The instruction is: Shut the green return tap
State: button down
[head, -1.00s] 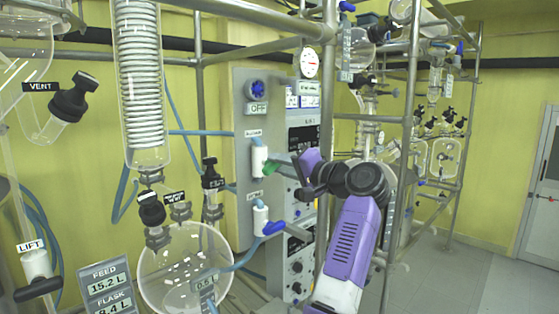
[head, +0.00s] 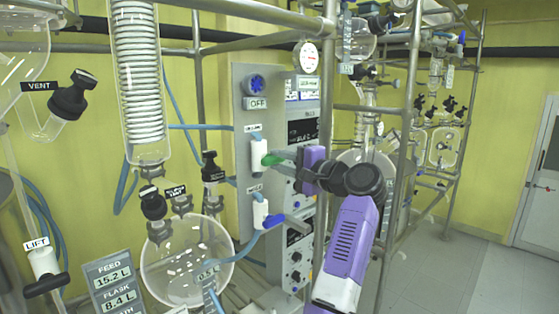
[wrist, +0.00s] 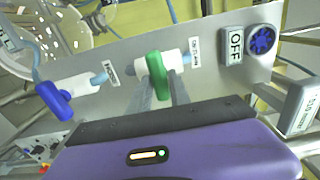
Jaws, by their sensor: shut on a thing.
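The green return tap (head: 272,159) is on a white valve body on the grey panel, above a blue-handled tap (head: 273,222). In the wrist view the green handle (wrist: 157,76) lies crosswise to its white body (wrist: 176,62). My gripper (head: 282,156) reaches it from the right, and its two narrow fingers (wrist: 163,92) are shut on the green handle, one on each side. The fingers hide part of the handle's near end. The blue tap (wrist: 55,100) is clear of my gripper in the wrist view.
A blue knob (head: 256,85) with an OFF display (head: 257,103) sits above the tap. A metal frame post (head: 325,130) stands close beside my gripper. Blue hoses and a round glass flask (head: 187,262) are at the left. Open floor lies at the right.

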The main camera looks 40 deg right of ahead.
jog(key=shift+d, duration=0.15)
jog(key=c, duration=1.3)
grip_release()
jog(key=shift+s, duration=0.15)
jog(key=s+b, duration=0.2)
jog(key=s, duration=0.5)
jog(key=shift+s, duration=0.3)
